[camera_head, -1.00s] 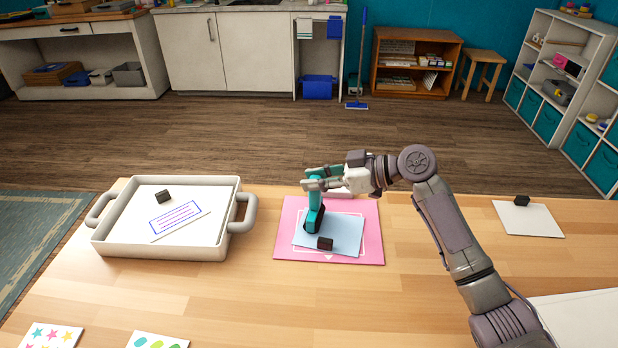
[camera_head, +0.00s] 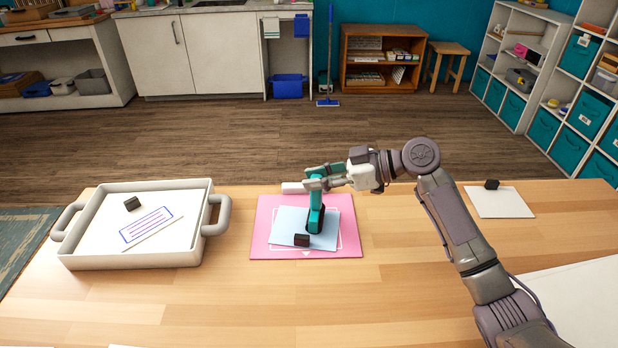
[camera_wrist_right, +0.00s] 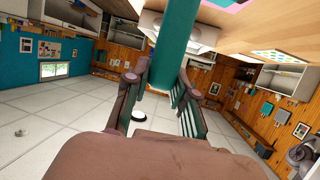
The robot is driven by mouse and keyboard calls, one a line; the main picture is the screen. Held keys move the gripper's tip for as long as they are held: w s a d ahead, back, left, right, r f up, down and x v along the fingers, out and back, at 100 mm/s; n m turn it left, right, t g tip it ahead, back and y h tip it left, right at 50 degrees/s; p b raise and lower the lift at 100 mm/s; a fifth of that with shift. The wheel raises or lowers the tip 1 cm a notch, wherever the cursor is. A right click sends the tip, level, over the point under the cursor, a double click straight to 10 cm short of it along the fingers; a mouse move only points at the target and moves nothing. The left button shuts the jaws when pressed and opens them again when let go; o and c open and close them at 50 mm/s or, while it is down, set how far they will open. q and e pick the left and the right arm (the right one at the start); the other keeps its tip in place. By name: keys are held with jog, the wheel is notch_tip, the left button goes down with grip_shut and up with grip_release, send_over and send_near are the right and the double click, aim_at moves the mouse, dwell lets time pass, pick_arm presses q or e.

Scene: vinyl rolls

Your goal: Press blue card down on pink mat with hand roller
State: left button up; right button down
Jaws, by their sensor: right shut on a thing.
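The pink mat (camera_head: 262,243) lies on the wooden table with a white outline on it. The light blue card (camera_head: 287,224) lies on the mat, slightly turned against the outline. My right gripper (camera_head: 318,178) is shut on the upright teal handle of the hand roller (camera_head: 316,206). The roller's dark lower end is over the right part of the card and appears to touch it. A small black block (camera_head: 302,240) sits near the card's front edge, just left of the roller. In the right wrist view the teal handle (camera_wrist_right: 176,45) stands between the fingers. My left gripper is out of view.
A white tray (camera_head: 70,248) with handles stands left of the mat, holding a printed card and a black block. A white sheet with another black block (camera_head: 491,184) lies at the right. A white object (camera_head: 293,188) lies behind the mat. The table's front middle is clear.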

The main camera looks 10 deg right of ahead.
jog(key=d, duration=0.1)
jog(key=s+d, duration=0.1)
jog(key=d+b, duration=0.1)
jog(key=d, duration=0.1)
jog(key=shift+s, duration=0.25)
jog(key=shift+a, duration=0.15)
jog(key=w+a, duration=0.4)
jog(key=a, duration=0.7)
jog(key=shift+w+a, duration=0.2)
jog(key=shift+w, duration=0.05)
dwell(1.2)
jog(key=shift+d, duration=0.1)
